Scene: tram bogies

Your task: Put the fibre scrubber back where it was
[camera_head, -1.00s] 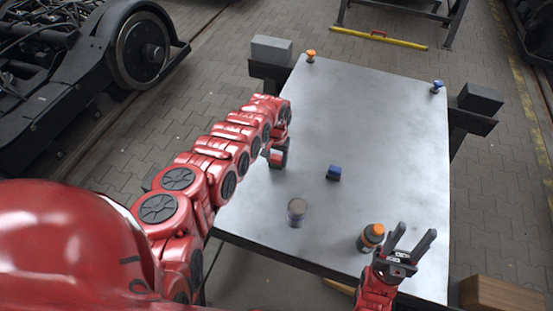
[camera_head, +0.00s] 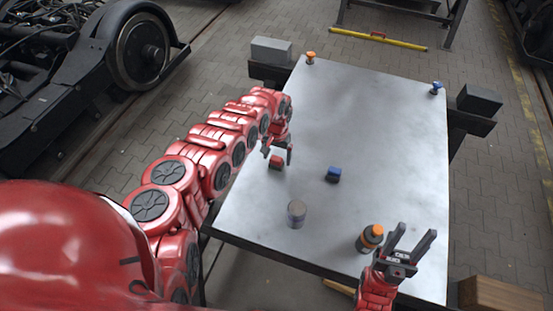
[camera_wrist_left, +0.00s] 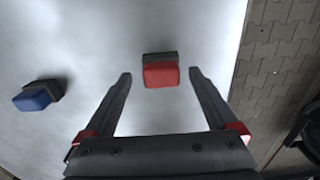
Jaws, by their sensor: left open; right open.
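A small red block with a dark green side, scrubber-like (camera_head: 276,162), lies on the grey table near its left edge. It also shows in the left wrist view (camera_wrist_left: 161,75), between the fingertips with gaps on both sides. A similar blue block with a dark side (camera_head: 333,174) lies to its right, also in the left wrist view (camera_wrist_left: 38,97). I cannot tell which one is the fibre scrubber. My left gripper (camera_head: 277,152) is open and empty just above the red block. My right gripper (camera_head: 415,232) is open and empty near the table's front right.
The table (camera_head: 370,130) holds a grey cylinder (camera_head: 296,214) at the front and an orange-topped dark bottle (camera_head: 370,239) beside my right gripper. An orange knob (camera_head: 311,57) and a blue knob (camera_head: 437,88) stand at the far corners. The table's middle and back are clear.

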